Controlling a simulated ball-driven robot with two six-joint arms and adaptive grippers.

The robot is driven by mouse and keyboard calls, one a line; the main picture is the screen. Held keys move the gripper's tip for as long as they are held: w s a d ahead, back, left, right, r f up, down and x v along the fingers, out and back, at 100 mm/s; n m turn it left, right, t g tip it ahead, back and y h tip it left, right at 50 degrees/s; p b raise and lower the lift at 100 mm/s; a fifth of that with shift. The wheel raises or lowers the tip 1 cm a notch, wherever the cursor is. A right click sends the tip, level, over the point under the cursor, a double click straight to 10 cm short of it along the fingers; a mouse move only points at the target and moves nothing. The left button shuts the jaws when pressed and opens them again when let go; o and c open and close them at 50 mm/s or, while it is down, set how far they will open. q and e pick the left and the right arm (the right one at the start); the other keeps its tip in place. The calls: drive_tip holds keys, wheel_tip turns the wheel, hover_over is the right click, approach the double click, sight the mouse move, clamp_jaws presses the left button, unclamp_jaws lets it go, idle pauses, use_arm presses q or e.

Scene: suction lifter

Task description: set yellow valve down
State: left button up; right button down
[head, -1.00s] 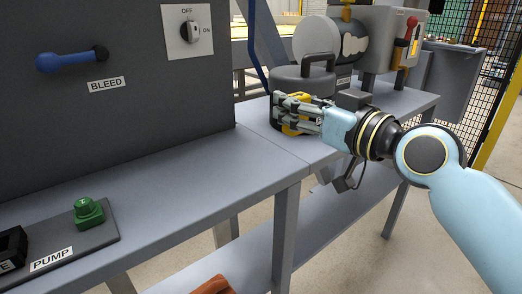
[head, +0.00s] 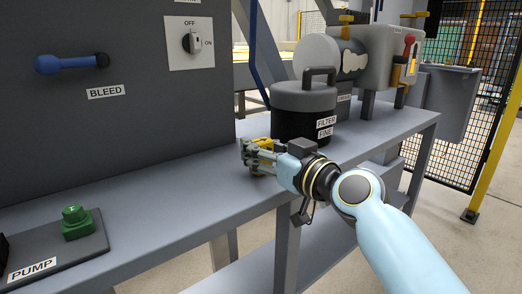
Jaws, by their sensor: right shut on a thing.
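The yellow valve (head: 263,144) is in the fingers of my right gripper (head: 256,157), over the grey bench top (head: 190,178) near its middle. The gripper is shut on it, and the fingers hide much of the valve. I cannot tell whether the valve touches the bench. My left gripper is not in view.
A dark filter canister (head: 303,112) with a handle stands on the bench behind my right gripper. A green block (head: 77,222) sits on the dark pump plate (head: 92,245) at the lower left. A grey panel with a blue lever (head: 65,64) rises at the left. Bench top left of the gripper is clear.

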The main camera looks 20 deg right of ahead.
drive_tip(key=shift+f, duration=0.2)
drive_tip(key=c, duration=0.9)
unclamp_jaws()
drive_tip(key=shift+o, duration=0.2)
drive_tip(key=shift+s+r, duration=0.1)
drive_tip(key=shift+r, duration=0.2)
drive_tip(key=v, duration=0.5)
drive_tip(key=shift+s+f, duration=0.1)
drive_tip(key=shift+f, duration=0.1)
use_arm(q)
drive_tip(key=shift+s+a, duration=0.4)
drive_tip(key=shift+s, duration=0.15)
use_arm(e)
drive_tip(key=v, duration=0.6)
drive_tip(key=shift+s, duration=0.3)
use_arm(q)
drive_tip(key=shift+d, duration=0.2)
use_arm(e)
drive_tip(key=shift+d+r, duration=0.1)
drive_tip(key=shift+r, duration=0.05)
